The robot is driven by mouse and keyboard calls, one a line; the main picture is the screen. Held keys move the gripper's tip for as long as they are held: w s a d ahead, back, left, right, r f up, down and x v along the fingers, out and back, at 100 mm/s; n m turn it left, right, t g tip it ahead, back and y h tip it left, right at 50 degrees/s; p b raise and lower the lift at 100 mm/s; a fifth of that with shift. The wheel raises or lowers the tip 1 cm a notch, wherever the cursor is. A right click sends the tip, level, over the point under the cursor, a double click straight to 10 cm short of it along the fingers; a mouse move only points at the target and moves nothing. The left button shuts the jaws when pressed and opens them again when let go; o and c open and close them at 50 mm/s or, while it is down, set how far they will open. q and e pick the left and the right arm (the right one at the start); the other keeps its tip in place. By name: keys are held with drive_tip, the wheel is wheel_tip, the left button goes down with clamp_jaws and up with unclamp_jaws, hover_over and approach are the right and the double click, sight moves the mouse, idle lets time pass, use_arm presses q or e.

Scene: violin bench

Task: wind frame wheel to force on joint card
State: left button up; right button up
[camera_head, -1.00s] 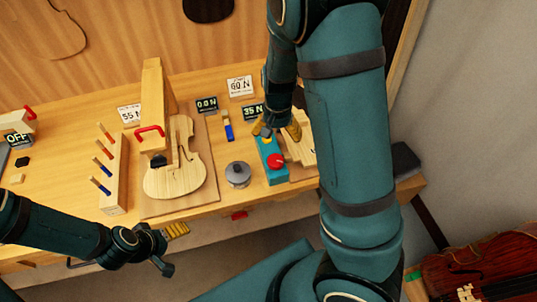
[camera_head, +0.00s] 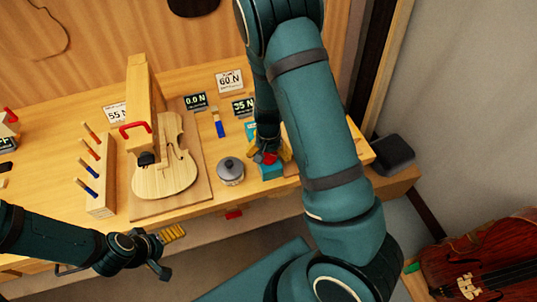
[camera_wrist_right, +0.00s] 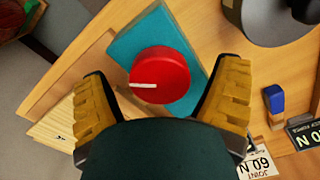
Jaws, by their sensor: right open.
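The red wheel (camera_head: 268,158) sits on a teal block (camera_head: 271,172) near the bench's front edge. In the right wrist view the wheel (camera_wrist_right: 160,75) shows whole, with a white mark pointing left. My right gripper (camera_wrist_right: 165,95) is open, its yellow-padded fingers on either side of the wheel with gaps. In the head view my right gripper (camera_head: 269,152) partly covers the wheel. The joint card (camera_head: 229,81) reads 60 N; it shows in the wrist view too (camera_wrist_right: 258,166). The display (camera_head: 243,106) near the block reads 35 N. My left gripper (camera_head: 172,252) is open and empty before the bench.
A violin body (camera_head: 165,180) lies on a board under a wooden post with a red handle (camera_head: 134,127). A second display (camera_head: 195,101) reads 0.0 N. A grey lidded pot (camera_head: 230,170) stands left of the block. A 55 N card (camera_head: 115,112) and a tool rack (camera_head: 97,190) are farther left.

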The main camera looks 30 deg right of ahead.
sight(268, 154)
drive_tip(key=c, duration=1.2)
drive_tip(key=shift+r+m+p, duration=0.15)
drive_tip(key=shift+m+p, duration=0.45)
drive_tip(key=shift+m, duration=0.9)
drive_tip(key=o, duration=1.2)
wheel_tip(268, 154, up, 12)
